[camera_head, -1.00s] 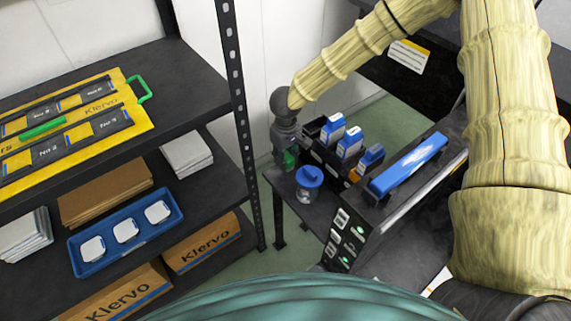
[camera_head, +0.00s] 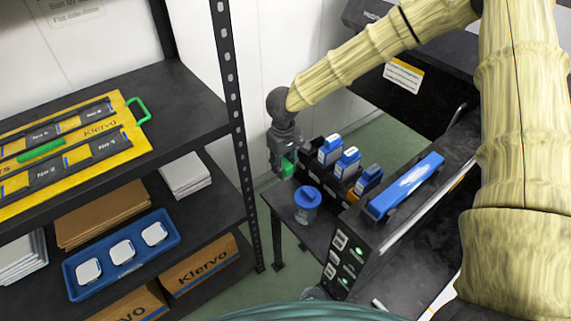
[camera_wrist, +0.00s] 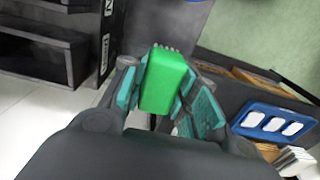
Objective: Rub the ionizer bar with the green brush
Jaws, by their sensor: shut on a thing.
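The green brush (camera_wrist: 165,80) is a green block with grey bristles at its far end in the wrist view. My gripper (camera_wrist: 163,97) is shut on it, with the teal-padded fingers on either side. In the head view my gripper (camera_head: 283,160) points down at the left end of the small dark table, and the brush (camera_head: 289,168) shows green between the fingers. A long blue bar with a pale label (camera_head: 405,187) lies along the top of the dark machine, to the right of my gripper and apart from it. It may be the ionizer bar; I cannot tell for sure.
A clear jar with a blue lid (camera_head: 307,197) stands on the table (camera_head: 283,204) just below my gripper. Several blue-and-white ink bottles (camera_head: 347,163) stand in a dark rack behind it. A dark shelf rack with a metal post (camera_head: 236,130) is close on the left.

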